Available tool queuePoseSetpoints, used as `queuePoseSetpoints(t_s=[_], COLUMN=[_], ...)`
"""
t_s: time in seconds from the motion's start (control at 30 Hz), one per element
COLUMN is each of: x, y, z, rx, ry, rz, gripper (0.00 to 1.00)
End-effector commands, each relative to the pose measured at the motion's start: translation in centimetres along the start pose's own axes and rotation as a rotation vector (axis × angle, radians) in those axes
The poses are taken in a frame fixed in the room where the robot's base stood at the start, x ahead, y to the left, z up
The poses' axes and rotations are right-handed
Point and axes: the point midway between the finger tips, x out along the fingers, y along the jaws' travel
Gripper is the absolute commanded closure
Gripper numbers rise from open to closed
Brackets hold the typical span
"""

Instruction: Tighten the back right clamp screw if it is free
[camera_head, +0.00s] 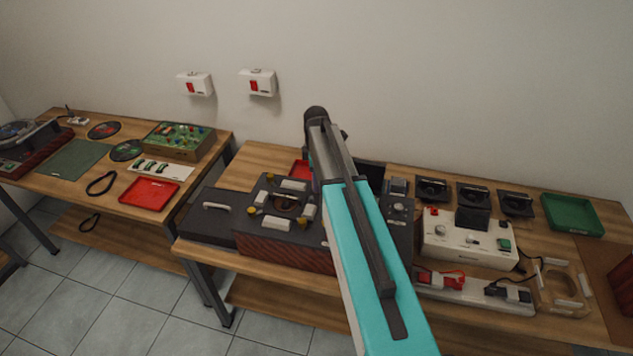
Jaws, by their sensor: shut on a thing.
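A dark unit with a reddish wood-grain front (284,249) stands on the middle bench. White clamp pieces (293,185) surround a round opening (287,203) on its top. Yellow-brown screws show at the back left (268,177), front left (252,209) and front right (303,225). The back right corner of this clamp group is covered by my arm, so I cannot see that screw or whether it is free. My teal arm rises from the bottom and bends above the unit. My gripper is hidden behind it.
A dark lid-like box with a white handle (215,206) adjoins the unit's left. A white control box (466,240) and a power strip (474,292) stand to the right. A green tray (571,214) is at the far right. The left bench holds a red tray (150,193).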

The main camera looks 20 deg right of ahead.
Motion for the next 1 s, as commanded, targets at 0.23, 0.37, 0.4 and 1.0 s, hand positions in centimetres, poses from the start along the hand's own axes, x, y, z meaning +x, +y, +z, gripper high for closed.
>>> queuePoseSetpoints(t_s=[0.23,0.37,0.4,1.0], x=[0.20,0.21,0.20,0.10], y=[0.01,0.03,0.02,0.04], z=[-0.06,-0.07,-0.08,-0.09], rx=[0.121,0.218,0.251,0.790], ry=[0.000,0.001,0.001,0.002], rz=[0.001,0.001,0.001,0.001], gripper=[1.00,1.00,1.00,1.00])
